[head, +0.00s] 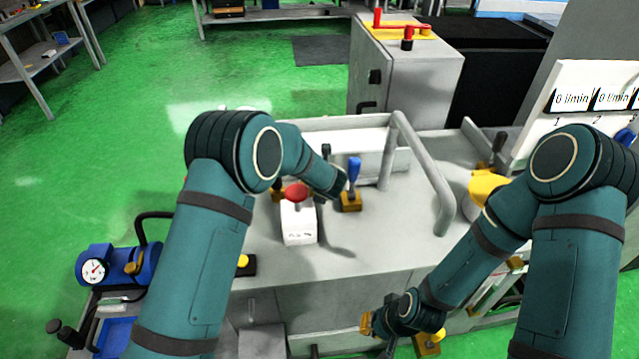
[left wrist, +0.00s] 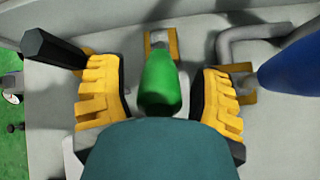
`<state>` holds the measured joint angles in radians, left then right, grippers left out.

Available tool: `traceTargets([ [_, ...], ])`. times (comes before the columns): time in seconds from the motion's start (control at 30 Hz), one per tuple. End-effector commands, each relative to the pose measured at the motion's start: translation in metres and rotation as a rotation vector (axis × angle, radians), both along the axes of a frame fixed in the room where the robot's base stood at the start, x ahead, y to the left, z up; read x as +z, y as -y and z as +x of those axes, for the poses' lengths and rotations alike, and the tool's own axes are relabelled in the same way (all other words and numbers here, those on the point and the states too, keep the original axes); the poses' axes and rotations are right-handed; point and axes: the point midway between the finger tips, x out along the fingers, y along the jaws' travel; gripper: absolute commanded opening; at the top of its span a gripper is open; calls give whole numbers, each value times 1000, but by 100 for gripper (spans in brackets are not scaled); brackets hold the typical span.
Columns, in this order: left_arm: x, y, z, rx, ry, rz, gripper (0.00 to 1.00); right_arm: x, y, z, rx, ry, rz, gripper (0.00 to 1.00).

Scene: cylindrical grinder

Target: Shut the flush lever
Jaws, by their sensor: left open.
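In the left wrist view a green lever handle (left wrist: 160,82) stands between the two yellow fingers of my left gripper (left wrist: 158,88). The fingers are open, with a gap on either side of the handle. The handle's brass base (left wrist: 160,42) lies just beyond. A blue lever (left wrist: 292,62) is right of the fingers and a black one (left wrist: 52,47) is at upper left. In the head view the blue lever (head: 354,170) stands upright on a brass base, and my left arm hides the green handle. My right gripper (head: 368,322) is low in front of the cabinet, its jaw gap unclear. No label identifies the flush lever.
A red mushroom button (head: 296,192) on a white box stands close to my left arm. A bent grey pipe (head: 428,170) rises on the right of the cabinet top. A white panel with flow readouts (head: 590,98) is at far right. Green floor (head: 140,130) is open at left.

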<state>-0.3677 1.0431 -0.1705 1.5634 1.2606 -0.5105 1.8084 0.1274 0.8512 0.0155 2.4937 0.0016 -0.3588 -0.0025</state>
Motion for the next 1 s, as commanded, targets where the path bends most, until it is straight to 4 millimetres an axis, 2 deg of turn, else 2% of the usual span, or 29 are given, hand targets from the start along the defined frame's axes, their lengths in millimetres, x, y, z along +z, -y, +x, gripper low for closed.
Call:
traceTargets([
  [0.17,-9,-2,9,1,0,-1,64,-1,0,0,0,1,0,0],
  [0.47,-10,-2,10,-1,0,-1,64,-1,0,0,0,1,0,0],
  [0.5,-10,-2,10,-1,0,-1,59,-1,0,0,0,1,0,0],
  [0.67,-10,-2,10,-1,0,-1,2,-1,0,0,0,1,0,0],
  [0.7,-10,-2,10,-1,0,-1,0,-1,0,0,0,1,0,0],
  [1.0,-8,-2,11,-1,1,-1,0,0,0,0,0,1,0,0],
])
